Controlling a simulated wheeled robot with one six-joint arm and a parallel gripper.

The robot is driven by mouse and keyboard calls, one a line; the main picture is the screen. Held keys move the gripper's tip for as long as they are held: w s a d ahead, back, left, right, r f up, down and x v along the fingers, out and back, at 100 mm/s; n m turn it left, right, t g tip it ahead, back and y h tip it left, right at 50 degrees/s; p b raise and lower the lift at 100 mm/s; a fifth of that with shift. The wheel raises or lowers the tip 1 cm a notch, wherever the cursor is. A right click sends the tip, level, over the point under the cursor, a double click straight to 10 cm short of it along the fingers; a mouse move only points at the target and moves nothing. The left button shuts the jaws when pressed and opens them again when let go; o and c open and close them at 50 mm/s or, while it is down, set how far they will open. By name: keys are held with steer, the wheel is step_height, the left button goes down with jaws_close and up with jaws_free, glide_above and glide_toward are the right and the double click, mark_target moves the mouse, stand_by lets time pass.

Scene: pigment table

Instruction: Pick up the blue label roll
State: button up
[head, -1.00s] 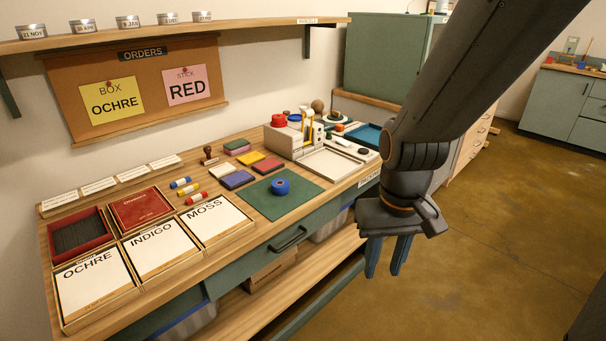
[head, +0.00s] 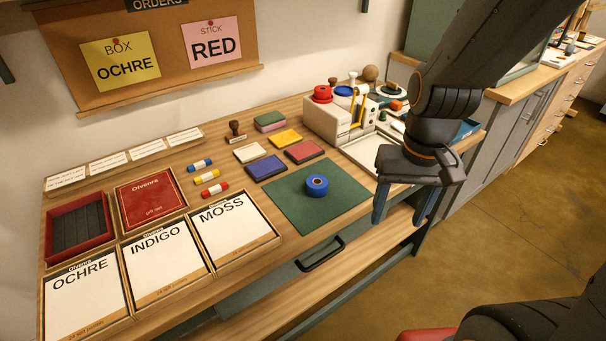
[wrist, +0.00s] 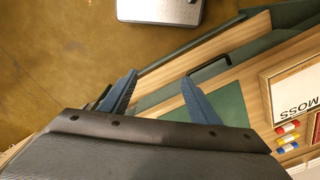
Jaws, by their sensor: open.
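The blue label roll (head: 317,186) lies flat on the green mat (head: 292,204), a squat blue ring with a dark centre, and nothing touches it. My gripper (head: 398,222) is open and empty, to the right of the roll and mat by the table's front edge, fingers pointing down. In the wrist view the open fingers (wrist: 160,75) show with part of the green mat (wrist: 228,105) beyond the right one. The roll does not show in that view.
A white dispenser (head: 328,122) with a red roll (head: 322,93) and another blue roll (head: 344,90) stands behind the mat. Coloured pads, including a blue one (head: 266,168), lie left of it. The MOSS box (head: 235,234) is at left. A drawer handle (head: 320,254) juts out in front.

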steer(key=shift+o, duration=0.5)
steer(key=w+a+r+m+y+p, duration=0.1)
steer(key=w+a+m+p, duration=0.1)
steer(key=w+a+m, duration=0.2)
steer(key=w+m, duration=0.2)
steer(key=m, duration=0.2)
steer(key=shift+w+a+r+y+p, duration=0.25)
steer(key=shift+w+a+y+p, duration=0.05)
steer(key=shift+w+y+p, duration=0.1)
steer(key=m+y+p, duration=0.2)
steer(key=m+p, duration=0.1)
steer(key=m, duration=0.8)
glide_toward(319, 181)
steer(key=f, duration=0.1)
steer(key=shift+t, duration=0.3)
steer(key=shift+s+x, duration=0.15)
steer(key=shift+x, duration=1.85)
steer(key=shift+s+x, duration=0.1)
steer(key=shift+x, duration=1.9)
steer(key=shift+s+a+y, duration=0.1)
steer(key=shift+a+y, duration=0.1)
steer(key=shift+y, duration=0.1)
steer(key=shift+r, duration=0.1)
steer(key=c, duration=1.2)
